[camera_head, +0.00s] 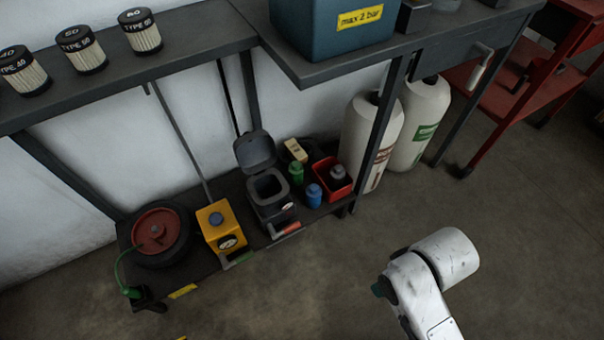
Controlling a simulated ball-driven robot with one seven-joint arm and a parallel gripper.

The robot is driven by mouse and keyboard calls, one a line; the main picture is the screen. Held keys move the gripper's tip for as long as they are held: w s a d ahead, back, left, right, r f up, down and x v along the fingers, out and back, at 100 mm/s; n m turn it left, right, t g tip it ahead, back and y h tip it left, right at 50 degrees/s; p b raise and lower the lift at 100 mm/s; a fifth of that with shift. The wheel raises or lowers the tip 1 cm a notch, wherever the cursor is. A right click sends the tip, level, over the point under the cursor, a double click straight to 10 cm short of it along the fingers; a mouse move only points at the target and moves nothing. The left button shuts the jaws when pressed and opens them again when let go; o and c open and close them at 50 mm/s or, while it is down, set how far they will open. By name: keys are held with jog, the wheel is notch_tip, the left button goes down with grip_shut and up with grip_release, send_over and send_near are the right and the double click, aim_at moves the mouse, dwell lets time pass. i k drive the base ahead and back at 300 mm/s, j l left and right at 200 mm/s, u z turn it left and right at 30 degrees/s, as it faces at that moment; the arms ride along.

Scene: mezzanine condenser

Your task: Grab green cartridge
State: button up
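A small green cartridge (296,174) with a narrower top stands upright on the low shelf, between a dark grey open-lidded container and a red bin. A similar blue one (314,195) stands just in front and to the right of it. My white arm shows at the lower right, well apart from the green cartridge, over the floor. My gripper is not in view.
The dark grey container (271,205) has its lid raised. A yellow box (222,232) and hose reel (158,232) stand left. The upper counter (190,55) overhangs behind. Front floor is clear.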

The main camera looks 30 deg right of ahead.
aim_at(296, 168)
jog(key=i+l+z, duration=0.25)
jog(key=i, duration=0.5)
jog(key=i+z, duration=0.2)
jog(key=i, duration=0.5)
